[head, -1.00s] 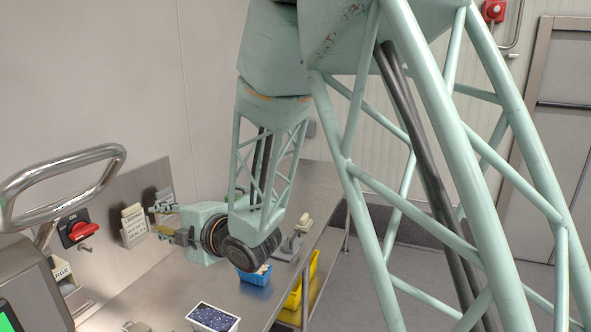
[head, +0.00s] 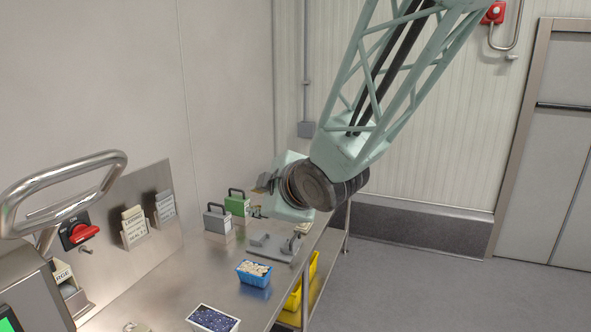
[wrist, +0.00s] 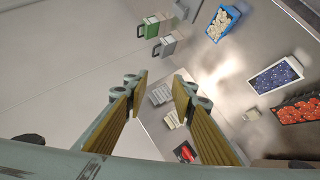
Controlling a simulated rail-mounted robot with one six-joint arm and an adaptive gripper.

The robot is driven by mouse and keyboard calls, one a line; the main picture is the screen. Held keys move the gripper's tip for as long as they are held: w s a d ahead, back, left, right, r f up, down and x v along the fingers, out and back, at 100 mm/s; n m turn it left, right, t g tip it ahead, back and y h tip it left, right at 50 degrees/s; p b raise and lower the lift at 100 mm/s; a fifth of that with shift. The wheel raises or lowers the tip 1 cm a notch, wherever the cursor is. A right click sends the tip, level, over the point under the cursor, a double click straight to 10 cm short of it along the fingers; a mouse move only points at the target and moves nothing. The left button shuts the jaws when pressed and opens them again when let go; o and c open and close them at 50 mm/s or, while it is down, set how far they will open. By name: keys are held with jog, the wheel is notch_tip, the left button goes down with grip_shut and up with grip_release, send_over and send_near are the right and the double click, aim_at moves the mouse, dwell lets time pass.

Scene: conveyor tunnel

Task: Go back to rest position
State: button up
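My gripper (head: 262,195) is above the far end of the steel bench in the head view, its fingers pointing left toward the wall. In the wrist view my gripper (wrist: 160,84) shows two yellow-padded fingers spread apart with nothing between them. It is open and empty. In the head view the fingers partly overlap the area by a green case and are small.
The steel bench (head: 180,285) carries a blue basket (head: 253,273), a tray of dark blue items (head: 213,319), a grey case (head: 217,219) and a green case (head: 238,203). Card holders (head: 134,226) and a red switch (head: 80,233) are on the wall panel. Yellow bins (head: 298,290) sit below.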

jog(key=s+d+r+m+g+h, duration=0.1)
jog(key=s+d+r+m+h, duration=0.3)
jog(key=s+d, duration=0.6)
jog(key=s+d+f+m+g+h, duration=0.1)
jog(key=s+d+m, duration=0.5)
jog(key=d, duration=0.8)
jog(key=s+d+m+g, duration=0.2)
jog(key=s+d+m, duration=0.1)
jog(key=s, duration=1.1)
jog(key=s+d+f+m+g+h, duration=0.1)
jog(key=s+m, duration=0.4)
jog(key=s, duration=0.9)
jog(key=d+g, duration=0.1)
jog(key=d, duration=0.1)
jog(key=shift+d+f+m, duration=0.3)
